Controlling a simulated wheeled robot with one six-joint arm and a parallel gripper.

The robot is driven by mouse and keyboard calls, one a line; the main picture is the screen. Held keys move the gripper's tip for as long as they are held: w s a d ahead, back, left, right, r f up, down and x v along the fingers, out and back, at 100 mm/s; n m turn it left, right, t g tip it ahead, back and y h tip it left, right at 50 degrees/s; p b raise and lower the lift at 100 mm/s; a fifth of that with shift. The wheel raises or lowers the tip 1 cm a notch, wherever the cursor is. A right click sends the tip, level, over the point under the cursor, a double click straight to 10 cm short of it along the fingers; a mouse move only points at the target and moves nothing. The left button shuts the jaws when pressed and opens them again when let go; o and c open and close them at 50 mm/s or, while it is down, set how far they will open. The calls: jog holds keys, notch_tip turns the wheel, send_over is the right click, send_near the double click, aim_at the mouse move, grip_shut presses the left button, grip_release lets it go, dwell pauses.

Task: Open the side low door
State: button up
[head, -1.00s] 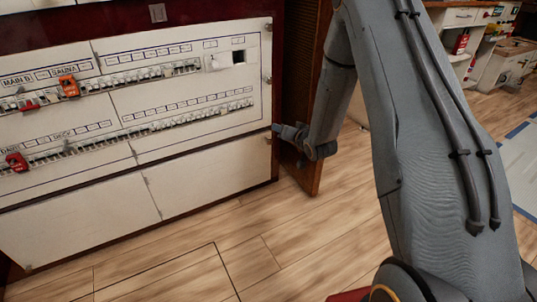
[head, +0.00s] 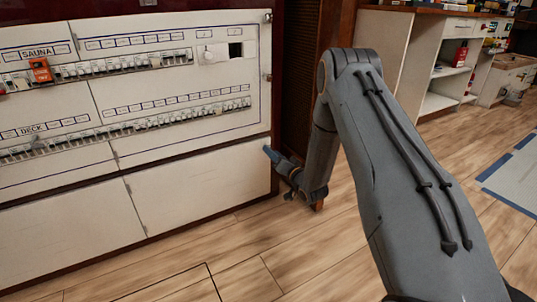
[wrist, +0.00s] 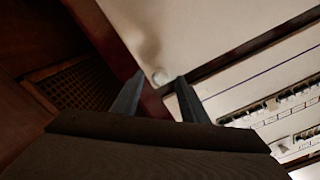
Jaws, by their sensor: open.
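The right-hand low white door (head: 200,188) lies flat in the cabinet front, below the breaker rows, and looks closed. In the wrist view, its pale panel (wrist: 215,30) fills the top, with a small round knob or latch (wrist: 159,77) at its corner. My gripper (head: 270,155) is at the upper right corner of this door. In the wrist view, my gripper's two dark fingers (wrist: 160,84) are apart and empty, with the round latch showing between their tips. I cannot tell whether they touch it.
A second low white door (head: 60,240) is to the left. Breaker rows (head: 185,115) run above. A dark brown grille (head: 302,75) stands right of the cabinet, close beside my arm. White shelves (head: 440,90) stand at the back right. The wooden floor (head: 330,250) in front is clear.

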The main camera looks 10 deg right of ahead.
jog(key=shift+b+x, duration=0.65)
jog(key=shift+x, duration=1.15)
grip_shut()
